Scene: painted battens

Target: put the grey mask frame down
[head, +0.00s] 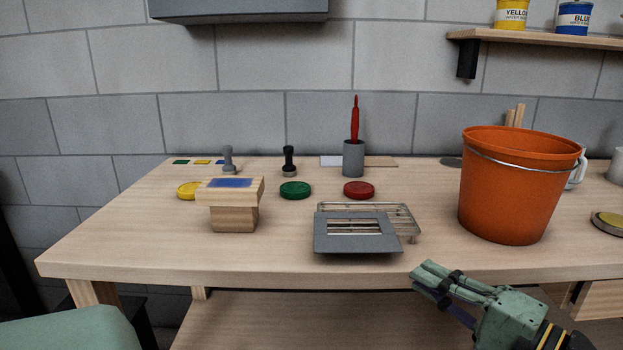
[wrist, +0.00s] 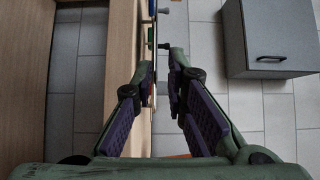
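The grey mask frame (head: 356,247), a flat plate with a rectangular window, is on the workbench at front centre. It overlaps the front part of a wire rack (head: 410,222), and pale bars show through its window. I cannot tell how much of it rests on the rack. My gripper (head: 424,272) is off the bench's front edge, to the right of the frame and apart from it. In the wrist view my gripper (wrist: 162,65) has its fingers spread with nothing between them.
On the workbench (head: 130,240), a wooden block (head: 233,220) with a blue top stands left, and a large orange bucket (head: 510,190) right. Green (head: 295,190) and red (head: 359,190) pads and a grey cup (head: 353,158) sit behind. The front left is clear.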

